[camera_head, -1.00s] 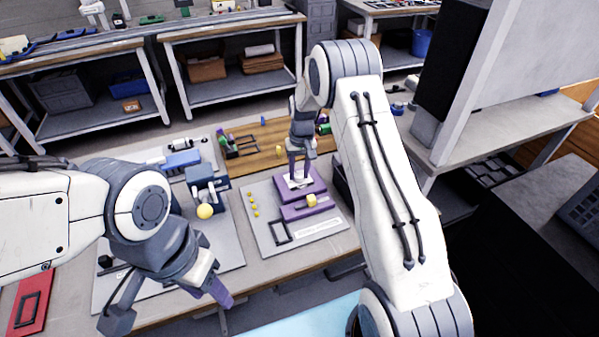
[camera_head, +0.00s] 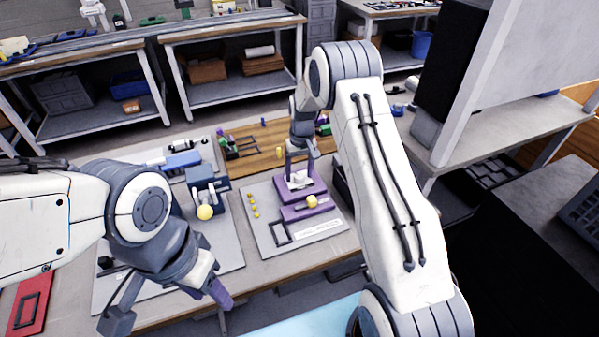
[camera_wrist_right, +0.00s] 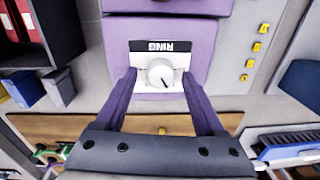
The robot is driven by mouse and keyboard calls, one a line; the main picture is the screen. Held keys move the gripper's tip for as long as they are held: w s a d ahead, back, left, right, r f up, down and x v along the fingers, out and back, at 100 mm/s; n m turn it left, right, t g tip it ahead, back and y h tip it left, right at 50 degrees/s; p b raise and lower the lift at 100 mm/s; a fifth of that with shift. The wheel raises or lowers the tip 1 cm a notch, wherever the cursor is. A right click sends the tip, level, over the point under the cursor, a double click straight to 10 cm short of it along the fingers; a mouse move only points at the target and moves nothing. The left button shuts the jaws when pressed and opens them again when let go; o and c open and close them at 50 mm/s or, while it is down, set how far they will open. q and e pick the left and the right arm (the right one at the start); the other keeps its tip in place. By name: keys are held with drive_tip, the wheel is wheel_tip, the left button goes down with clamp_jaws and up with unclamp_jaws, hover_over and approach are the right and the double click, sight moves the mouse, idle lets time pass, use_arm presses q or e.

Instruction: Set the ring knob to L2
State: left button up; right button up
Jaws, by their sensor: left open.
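The ring knob (camera_wrist_right: 160,73) is a round white dial on a white plate marked RING, which appears upside down in the right wrist view. A dark mark on the dial points down and slightly right there; no L2 mark is legible. The plate sits on a purple block (camera_head: 289,193). My right gripper (camera_wrist_right: 159,76) is open, with one purple finger on each side of the knob and a gap on both sides. It also shows over the block in the head view (camera_head: 298,178). My left gripper (camera_head: 220,293) is open, hanging over the table's front edge, apart from the block.
Several small yellow pegs (camera_head: 253,205) and a black frame (camera_head: 279,232) are on the grey board.

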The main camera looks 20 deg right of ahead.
sight(301, 174)
wheel_tip(301, 174, up, 10)
drive_tip(key=b, duration=0.1)
drive_tip(key=shift+d+r+b, duration=0.2)
drive_tip(key=shift+d+b, duration=0.1)
drive_tip(key=shift+s+a, duration=0.1)
idle(0.5)
drive_tip(key=s+a+r+n, duration=0.2)
drive_tip(key=s+a+r, duration=0.2)
drive_tip(key=s+a, duration=0.35)
drive_tip(key=s+a+r+n, duration=0.2)
drive_tip(key=s+a+r, duration=0.2)
drive_tip(key=s+a, duration=0.4)
drive_tip(key=s+a+n, duration=0.2)
drive_tip(key=s+n, duration=0.1)
drive_tip(key=s, duration=1.7)
drive_tip(key=shift+s+a+f+n, duration=0.3)
drive_tip(key=shift+s+a+f, duration=0.1)
drive_tip(key=shift+s+f, duration=0.1)
drive_tip(key=shift+s, duration=0.15)
drive_tip(key=shift+c, duration=0.3)
